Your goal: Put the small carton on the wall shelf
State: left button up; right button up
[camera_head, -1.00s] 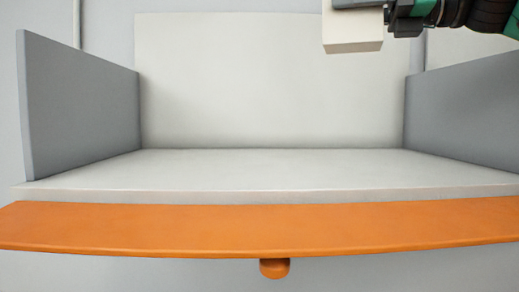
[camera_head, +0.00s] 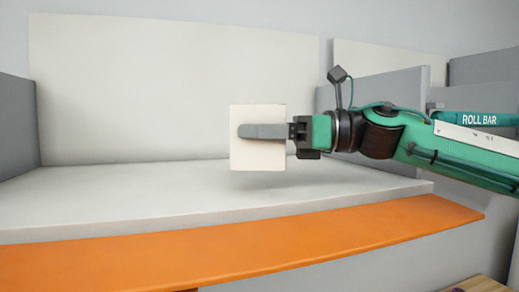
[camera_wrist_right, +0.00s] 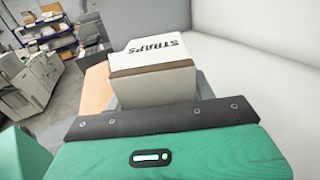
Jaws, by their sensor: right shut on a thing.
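The small carton (camera_head: 258,155) is a cream box held in my right gripper (camera_head: 262,131). One grey finger lies across its near face. In the right wrist view the carton (camera_wrist_right: 155,70) shows the word STRAPS and a brown band. The wall shelf (camera_head: 150,203) is a light grey board with an orange front strip (camera_head: 240,245), a pale back panel and grey side walls. The carton is in front of the back panel, above the board; the gap below it is hard to judge. My left gripper is not in view.
The shelf's right side wall (camera_head: 410,90) stands behind my right arm. Another grey bay lies beyond it on the right. The visible board to the left of the carton is bare. A wooden surface (camera_head: 480,284) shows at the lower right.

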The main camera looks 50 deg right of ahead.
aim_at(259, 154)
jog(key=shift+f+p, duration=0.3)
jog(key=shift+f, duration=1.6)
jog(key=shift+w+f, duration=0.1)
jog(key=o, duration=1.1)
